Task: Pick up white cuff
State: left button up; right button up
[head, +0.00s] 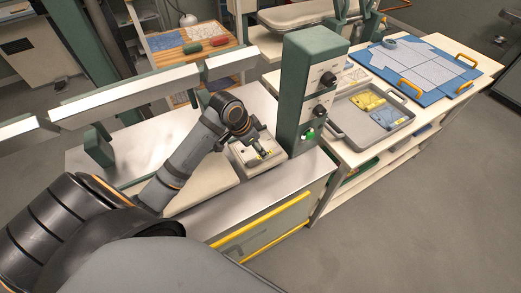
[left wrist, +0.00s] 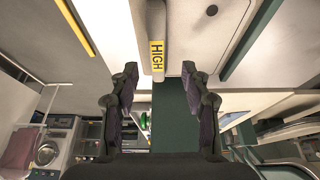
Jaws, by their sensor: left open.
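My left arm reaches in from the left in the head view, and its gripper (head: 259,147) is over a small cream block beside the green control post. In the left wrist view my left gripper (left wrist: 160,98) is open, its two dark fingers apart with nothing held between them. A pale upright bar (left wrist: 157,22) with a yellow HIGH label stands in line with the gap, beyond the fingertips. I cannot make out a white cuff with certainty in either view. My right gripper is not in view.
The green control post (head: 301,85) with dark knobs stands close right of my left gripper. A white rail (head: 125,95) runs along the left. The grey floor is clear.

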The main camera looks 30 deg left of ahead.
pick_arm(q)
jog(key=shift+d+f+p, duration=0.3)
jog(key=shift+f+p, duration=0.05)
jog(key=shift+f, duration=0.05)
jog(key=x, duration=0.4)
jog(key=shift+p, duration=0.4)
jog(key=shift+w+f, duration=0.1)
jog(key=shift+c, duration=1.4)
grip_shut()
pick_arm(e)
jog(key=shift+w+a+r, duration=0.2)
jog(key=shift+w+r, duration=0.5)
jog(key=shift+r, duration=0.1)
